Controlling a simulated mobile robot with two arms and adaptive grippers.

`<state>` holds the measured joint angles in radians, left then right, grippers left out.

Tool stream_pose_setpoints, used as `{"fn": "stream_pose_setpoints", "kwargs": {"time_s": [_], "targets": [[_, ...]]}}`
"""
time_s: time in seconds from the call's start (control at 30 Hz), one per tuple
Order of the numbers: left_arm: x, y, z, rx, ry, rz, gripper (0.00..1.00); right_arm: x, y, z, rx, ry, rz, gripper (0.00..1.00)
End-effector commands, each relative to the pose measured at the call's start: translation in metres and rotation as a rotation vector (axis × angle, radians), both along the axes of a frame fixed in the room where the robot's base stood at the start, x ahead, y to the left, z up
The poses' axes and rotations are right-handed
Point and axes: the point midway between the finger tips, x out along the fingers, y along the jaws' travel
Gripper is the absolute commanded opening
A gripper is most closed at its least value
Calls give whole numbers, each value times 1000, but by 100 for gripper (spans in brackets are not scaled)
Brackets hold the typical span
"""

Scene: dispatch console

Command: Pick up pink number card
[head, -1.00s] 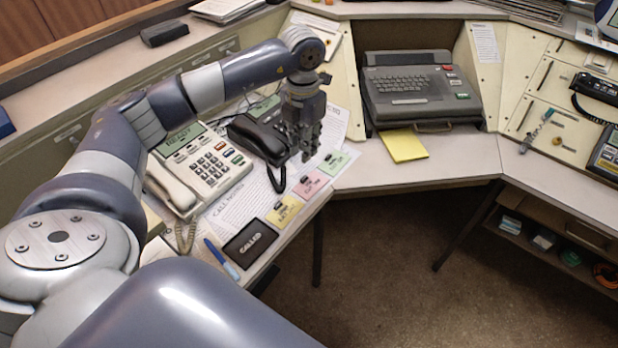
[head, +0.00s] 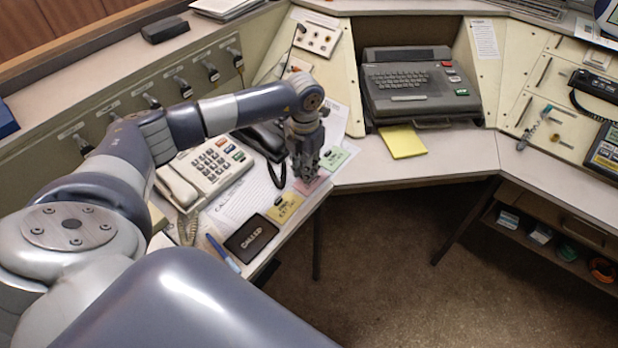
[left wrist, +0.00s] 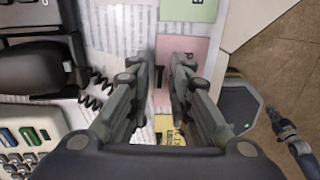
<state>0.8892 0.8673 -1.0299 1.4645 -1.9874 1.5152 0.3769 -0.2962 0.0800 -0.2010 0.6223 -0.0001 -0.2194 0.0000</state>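The pink number card (head: 314,185) lies flat on the desk near its front edge, between the yellow card (head: 284,208) and the green card (head: 333,158). My left gripper (head: 304,178) is just above it and hides part of it. In the left wrist view the pink card (left wrist: 188,48) shows between and beyond the fingertips of my left gripper (left wrist: 158,68). The fingers are apart and nothing is held. Whether they touch the card, I cannot tell. At the right of that view, what looks like my right gripper (left wrist: 273,116) is small, over the floor.
A black telephone (head: 262,138) and a beige telephone (head: 205,168) stand left of the cards. A keyboard machine (head: 420,85) and a yellow pad (head: 404,142) are to the right, beyond the cards.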

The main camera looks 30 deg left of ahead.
Motion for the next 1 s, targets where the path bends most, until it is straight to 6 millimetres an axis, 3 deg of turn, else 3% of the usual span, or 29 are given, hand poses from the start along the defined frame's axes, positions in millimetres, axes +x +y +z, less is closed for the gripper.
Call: {"fn": "stream_pose_setpoints", "kwargs": {"time_s": [0.03,0.1,0.17,0.63,0.97,1.0], "targets": [[0,0,0,0,0,0,19,-2,0,0,0,4,0,0],[0,0,0,0,0,0,6,-4,0,0,-1,7,0,0],[0,0,0,0,0,0,0,-6,0,0,-1,9,0,0],[0,0,5,0,0,1,0,-6,0,3,-1,10,-1,0],[0,1,42,1,-1,1,0,-6,-1,30,-1,8,-1,0],[-2,-9,40,-2,1,-4,0,-6,-1,30,-1,8,-1,0]]}}
